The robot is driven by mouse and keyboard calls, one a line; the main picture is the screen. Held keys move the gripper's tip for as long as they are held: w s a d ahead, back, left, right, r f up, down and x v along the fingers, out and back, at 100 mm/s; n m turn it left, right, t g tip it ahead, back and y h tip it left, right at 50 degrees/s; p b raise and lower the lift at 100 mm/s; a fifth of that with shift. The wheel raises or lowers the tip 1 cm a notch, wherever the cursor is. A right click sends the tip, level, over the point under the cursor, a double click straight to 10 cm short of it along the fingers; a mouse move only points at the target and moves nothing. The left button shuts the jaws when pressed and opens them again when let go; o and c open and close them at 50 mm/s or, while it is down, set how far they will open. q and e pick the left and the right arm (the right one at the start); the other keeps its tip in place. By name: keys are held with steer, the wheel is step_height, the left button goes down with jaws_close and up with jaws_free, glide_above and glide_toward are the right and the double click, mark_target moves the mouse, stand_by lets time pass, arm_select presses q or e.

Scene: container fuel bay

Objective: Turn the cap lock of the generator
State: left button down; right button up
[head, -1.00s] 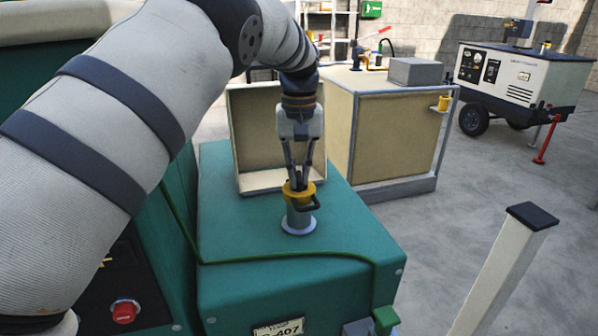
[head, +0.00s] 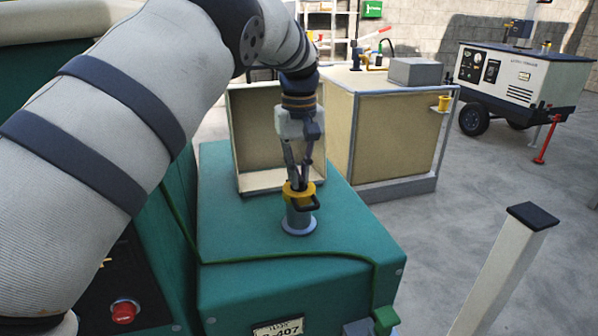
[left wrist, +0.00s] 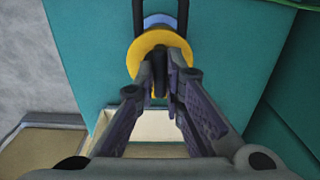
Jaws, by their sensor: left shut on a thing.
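The generator (head: 340,220) is a green box with a grey filler neck (head: 299,219) on its top. A yellow cap (head: 291,194) sits on the neck, with a dark loop-shaped lock handle (head: 303,205) at its side. My left gripper (head: 299,184) comes down from above and is shut on the cap lock. In the left wrist view the fingertips (left wrist: 160,82) meet at the yellow cap (left wrist: 150,50), and the dark loop (left wrist: 160,10) reaches past it. What exactly lies between the fingertips is partly hidden. My right gripper is not in view.
An open cream box (head: 265,182) stands behind the neck. A green cable (head: 290,256) runs across the generator top. A tan cabinet (head: 385,130) stands behind. A white post with a black top (head: 505,265) rises at the right. A white wheeled generator (head: 520,75) stands far right.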

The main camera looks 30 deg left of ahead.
arm_select(q)
steer(key=c, duration=1.7)
jaws_free()
step_height(320, 180, up, 12)
steer(key=shift+r, duration=0.1)
